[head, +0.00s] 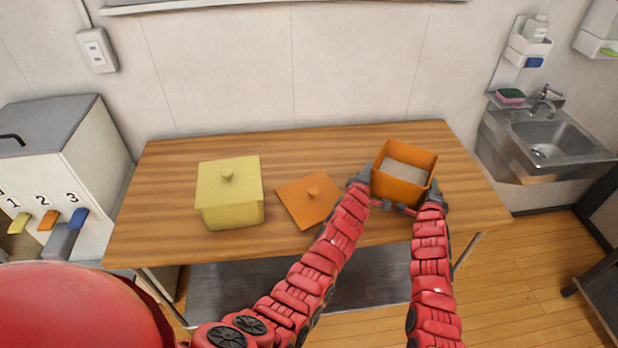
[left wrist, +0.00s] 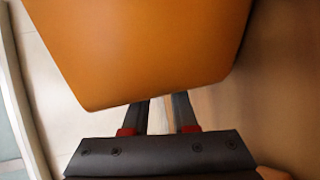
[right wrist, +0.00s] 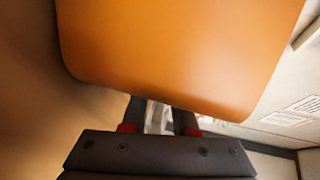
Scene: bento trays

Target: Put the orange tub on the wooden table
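The orange tub (head: 376,184) is at the right end of the wooden table (head: 165,180), open at the top, with pale grey contents inside. I cannot tell whether its base touches the table. My left gripper (head: 360,182) is at the tub's left side and my right gripper (head: 436,196) is at its right side. The tub's orange wall fills much of the left wrist view (left wrist: 150,50) and the right wrist view (right wrist: 180,50). It hides the fingertips of both grippers, so their grip is unclear.
A yellow lidded tub (head: 232,216) stands on the left half of the table. An orange lid (head: 298,208) with a knob lies in the middle, close to my left gripper. A sink (head: 545,152) is at the right and a white dispenser (head: 90,150) at the left.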

